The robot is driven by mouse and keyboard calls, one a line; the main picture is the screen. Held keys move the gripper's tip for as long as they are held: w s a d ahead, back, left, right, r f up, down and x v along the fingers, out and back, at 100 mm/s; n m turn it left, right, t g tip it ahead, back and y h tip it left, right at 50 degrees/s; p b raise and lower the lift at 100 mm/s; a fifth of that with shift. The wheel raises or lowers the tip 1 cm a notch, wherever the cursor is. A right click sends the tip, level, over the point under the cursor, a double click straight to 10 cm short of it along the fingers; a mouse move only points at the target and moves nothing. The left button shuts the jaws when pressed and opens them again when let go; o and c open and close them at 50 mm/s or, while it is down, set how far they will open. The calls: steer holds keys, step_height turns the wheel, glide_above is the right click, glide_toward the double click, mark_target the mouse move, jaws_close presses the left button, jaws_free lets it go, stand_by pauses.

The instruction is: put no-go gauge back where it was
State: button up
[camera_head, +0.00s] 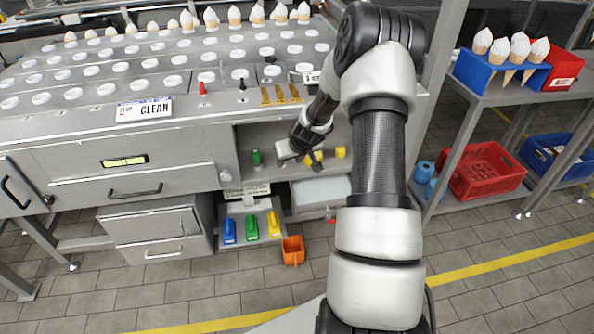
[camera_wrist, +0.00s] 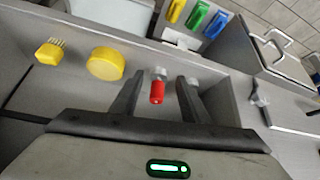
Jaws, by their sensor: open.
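A red-handled gauge with a grey metal end (camera_wrist: 157,90), which looks like the no-go gauge, is in the gap between the fingers in the wrist view. My gripper (camera_wrist: 158,80) is open, one finger on each side of it. I see gaps, so it does not look clamped. Whether it rests on the shelf is hard to tell. In the head view my gripper reaches into the shelf bay (camera_head: 245,137) under the worktop and hides this gauge. A green-handled piece (camera_head: 256,157) stands at the left of that bay.
A yellow round piece (camera_wrist: 105,63) and a yellow brush (camera_wrist: 50,52) are on the same shelf. The bay's side wall is close to the gripper. Another red piece (camera_head: 203,88) stands on the worktop. An orange bin (camera_head: 292,250) is below.

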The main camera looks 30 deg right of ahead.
steer(key=s, duration=0.6)
steer(key=shift+s+a, duration=0.25)
